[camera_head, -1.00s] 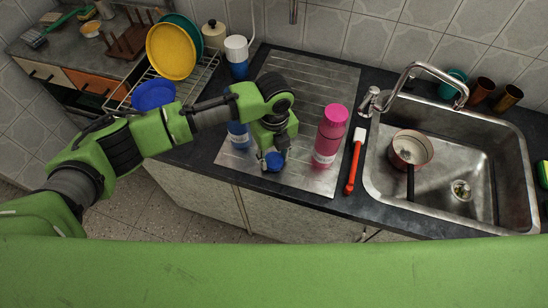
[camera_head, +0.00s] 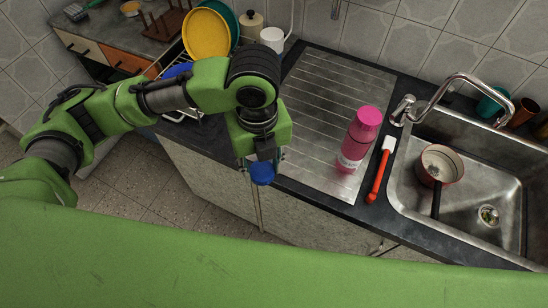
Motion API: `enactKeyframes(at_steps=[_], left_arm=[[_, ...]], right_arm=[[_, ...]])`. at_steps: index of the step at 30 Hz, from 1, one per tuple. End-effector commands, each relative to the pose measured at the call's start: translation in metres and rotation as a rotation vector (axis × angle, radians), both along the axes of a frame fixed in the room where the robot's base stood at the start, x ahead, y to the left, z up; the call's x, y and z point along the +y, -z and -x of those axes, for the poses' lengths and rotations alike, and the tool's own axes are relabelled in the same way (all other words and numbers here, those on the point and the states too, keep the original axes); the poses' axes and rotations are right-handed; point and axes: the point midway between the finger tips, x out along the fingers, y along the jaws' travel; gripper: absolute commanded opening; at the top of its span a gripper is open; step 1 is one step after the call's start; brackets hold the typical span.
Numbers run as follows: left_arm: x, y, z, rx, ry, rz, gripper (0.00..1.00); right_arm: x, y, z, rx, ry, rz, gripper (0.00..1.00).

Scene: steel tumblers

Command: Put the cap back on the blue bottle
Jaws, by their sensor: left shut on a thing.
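My left gripper (camera_head: 262,164) is shut on a blue cap (camera_head: 262,175). The gripper points down, and the cap shows below its fingertips, in front of the counter's front edge in the picture. The blue bottle is not visible now; my left arm covers the left part of the drainboard, where a blue body showed earlier. My right gripper is not in view.
A pink bottle (camera_head: 359,140) stands upright on the ridged steel drainboard (camera_head: 325,110). A red-handled brush (camera_head: 380,172) lies beside the sink (camera_head: 475,230), which holds a pan (camera_head: 440,163). A yellow plate (camera_head: 205,35) and a white-topped container (camera_head: 272,38) are behind my arm.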

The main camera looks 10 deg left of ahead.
Motion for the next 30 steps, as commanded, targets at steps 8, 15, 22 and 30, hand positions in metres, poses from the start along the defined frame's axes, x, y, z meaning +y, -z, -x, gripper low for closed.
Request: enactKeyframes(at_steps=[8,15,22,30], left_arm=[[0.005,-0.004,0.007,0.0,0.0,0.0,0.28],[0.005,-0.004,0.007,0.0,0.0,0.0,0.28],[0.01,-0.006,0.005,0.0,-0.112,-0.001,0.28],[0.036,-0.015,-0.001,0.001,-0.676,-0.004,0.28]], right_arm=[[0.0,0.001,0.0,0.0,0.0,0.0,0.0],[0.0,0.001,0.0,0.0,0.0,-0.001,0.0],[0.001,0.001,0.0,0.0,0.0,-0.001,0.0],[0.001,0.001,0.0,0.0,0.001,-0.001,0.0]])
